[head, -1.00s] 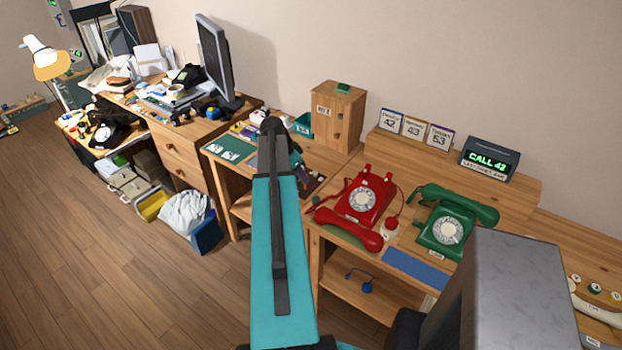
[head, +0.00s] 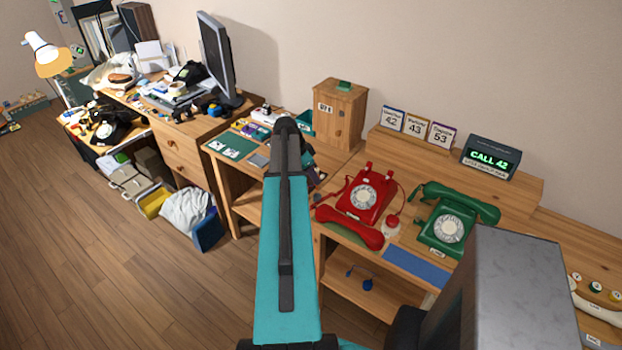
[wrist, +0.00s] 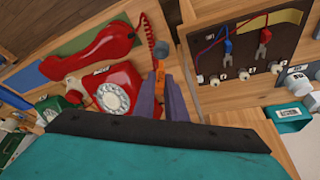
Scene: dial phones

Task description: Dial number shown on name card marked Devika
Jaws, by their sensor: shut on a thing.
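The red dial phone (head: 366,194) has its handset (head: 349,228) off the cradle, lying in front of it. Its white dial also shows in the wrist view (wrist: 113,97). The green dial phone (head: 452,224) has its handset across the top. Three name cards stand behind: the left card (head: 391,121) reads 42, the middle card (head: 415,128) 43, the right card (head: 441,135) 53; their names are too small to read surely. In the wrist view my gripper (wrist: 163,98) has purple fingers shut on a slim orange thing (wrist: 168,88), beside the red phone. My arm mostly hides it in the head view.
A sign (head: 489,159) reads CALL 42. A dark panel (wrist: 248,48) with red and blue plugs is near my gripper. A cluttered desk is further left.

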